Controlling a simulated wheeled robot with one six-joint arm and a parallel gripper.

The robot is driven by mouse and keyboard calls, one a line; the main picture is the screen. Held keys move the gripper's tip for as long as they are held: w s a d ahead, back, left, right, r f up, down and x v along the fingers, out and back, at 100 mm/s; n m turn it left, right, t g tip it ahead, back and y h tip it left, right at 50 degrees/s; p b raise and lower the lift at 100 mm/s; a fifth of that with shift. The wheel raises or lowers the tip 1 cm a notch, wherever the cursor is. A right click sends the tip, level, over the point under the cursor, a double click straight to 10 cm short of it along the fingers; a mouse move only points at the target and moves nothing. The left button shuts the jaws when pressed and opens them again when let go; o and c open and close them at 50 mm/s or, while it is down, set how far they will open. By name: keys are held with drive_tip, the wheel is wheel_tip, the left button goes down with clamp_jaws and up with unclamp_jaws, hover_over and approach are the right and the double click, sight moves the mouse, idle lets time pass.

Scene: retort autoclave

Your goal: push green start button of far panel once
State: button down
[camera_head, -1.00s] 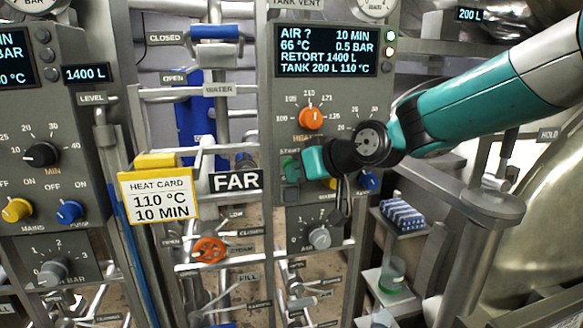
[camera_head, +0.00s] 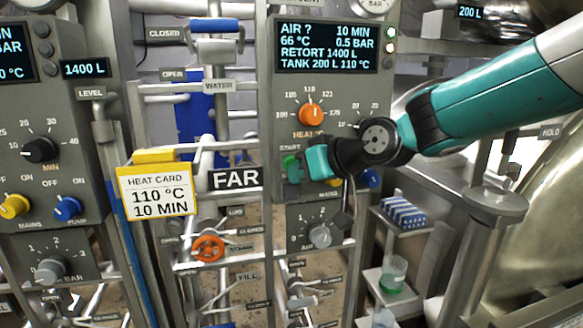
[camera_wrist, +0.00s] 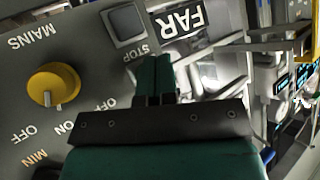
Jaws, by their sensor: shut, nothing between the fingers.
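The far panel (camera_head: 283,80) stands upright in the middle of the head view, with a FAR label (camera_head: 235,179) at its left. Its green start button (camera_head: 291,164) shows just left of my gripper (camera_head: 309,162), partly covered. My teal gripper is shut and empty, its tips close in front of the panel beside the button. I cannot tell whether they touch. In the wrist view my gripper (camera_wrist: 155,75) points at the panel face, just by the dark square stop button (camera_wrist: 124,22); the green button is hidden there.
An orange heat knob (camera_head: 311,114) sits above the button. The yellow mains knob (camera_wrist: 51,84) shows in the wrist view, and a blue knob (camera_head: 370,178) right of my gripper. A yellow-topped heat card (camera_head: 156,190) hangs left. A big metal vessel (camera_head: 540,215) fills the right.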

drive_tip(key=shift+s, duration=0.1)
drive_tip(key=shift+s+d+b, duration=0.25)
drive_tip(key=shift+s+b, duration=0.15)
drive_tip(key=shift+s, duration=0.35)
drive_tip(key=shift+s+d+b, duration=0.2)
drive_tip(key=shift+s+b, duration=0.25)
drive_tip(key=shift+s, duration=0.35)
drive_tip(key=shift+s+d+b, duration=0.25)
drive_tip(key=shift+s+b, duration=0.15)
drive_tip(key=shift+s, duration=0.35)
